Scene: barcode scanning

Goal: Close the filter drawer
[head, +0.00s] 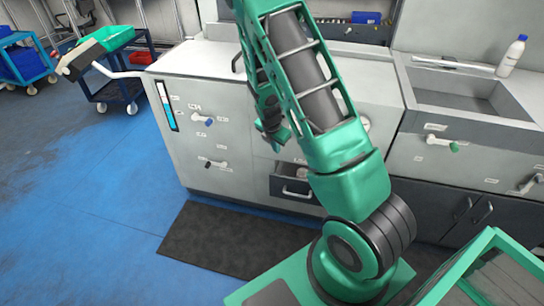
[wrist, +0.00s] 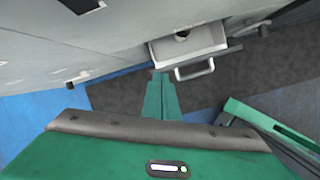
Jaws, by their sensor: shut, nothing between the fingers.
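The filter drawer (head: 290,190) is a dark-fronted drawer with a pale bar handle, low in the grey cabinet. It stands open, pulled out from the cabinet front. In the wrist view the drawer (wrist: 189,48) shows its light tray with a round dark opening inside and the handle on its outer edge. My gripper (head: 277,140) is shut and empty, above the drawer in the head view. In the wrist view the green fingertips (wrist: 160,76) are together, just left of the handle in the picture. Contact with the drawer cannot be made out.
The cabinet front (head: 225,145) carries several valve levers and a gauge. A dark mat (head: 225,240) lies on the blue floor below. A sink (head: 465,92) and a white bottle (head: 511,56) are at right. Carts stand at far left.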

